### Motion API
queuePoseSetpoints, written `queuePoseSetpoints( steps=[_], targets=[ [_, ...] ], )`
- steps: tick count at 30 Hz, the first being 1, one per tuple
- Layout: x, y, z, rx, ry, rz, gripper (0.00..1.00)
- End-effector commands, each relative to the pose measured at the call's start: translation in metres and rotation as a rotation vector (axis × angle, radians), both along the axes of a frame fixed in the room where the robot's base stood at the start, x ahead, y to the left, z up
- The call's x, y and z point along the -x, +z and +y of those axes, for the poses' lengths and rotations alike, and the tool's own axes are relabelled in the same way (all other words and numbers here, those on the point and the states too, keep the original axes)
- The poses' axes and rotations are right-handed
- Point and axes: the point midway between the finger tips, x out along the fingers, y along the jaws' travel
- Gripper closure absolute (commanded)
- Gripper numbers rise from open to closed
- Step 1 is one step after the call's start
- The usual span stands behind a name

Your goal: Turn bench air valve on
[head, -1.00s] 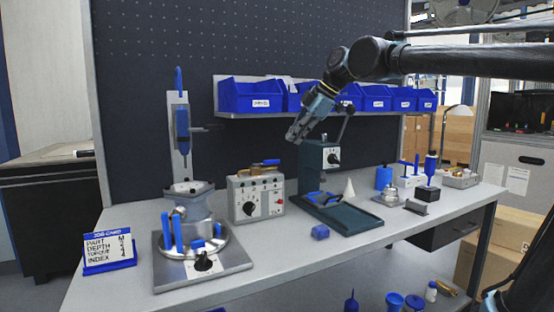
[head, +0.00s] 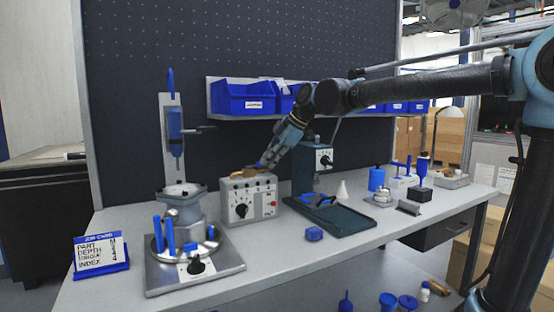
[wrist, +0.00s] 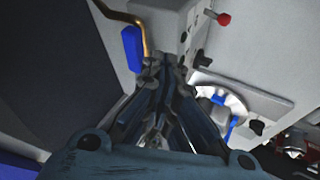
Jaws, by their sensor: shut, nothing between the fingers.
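The grey control box (head: 250,201) stands on the bench with a dial, small knobs and a red button on its front. A brass pipe (head: 240,174) with a blue lever runs along its top; in the head view my gripper partly hides the lever. My gripper (head: 267,163) is shut and empty, reaching down at the right end of the box top. In the wrist view the blue lever (wrist: 131,48) lies left of my fingertips (wrist: 163,62), beside the curved brass pipe (wrist: 143,22). The fingertips overlap the box (wrist: 165,18); I cannot tell if they touch it.
A round fixture (head: 225,280) with blue pins stands left of the box, beside a job card (head: 101,257). A dark green press (head: 340,216) stands to the right, with a small blue block (head: 314,234) in front. Blue bins (head: 245,98) sit on a shelf above.

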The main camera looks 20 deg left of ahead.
Motion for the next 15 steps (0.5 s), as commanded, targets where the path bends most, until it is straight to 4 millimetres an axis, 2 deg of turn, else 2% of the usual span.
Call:
queuePoseSetpoints(
  steps=[6,15],
  targets=[
    [-0.0093,0.0001,0.0096,0.0,0.0,0.0,1.0],
    [-0.0107,0.0001,0.011,0.0,0.0,0.0,1.0]
  ],
)
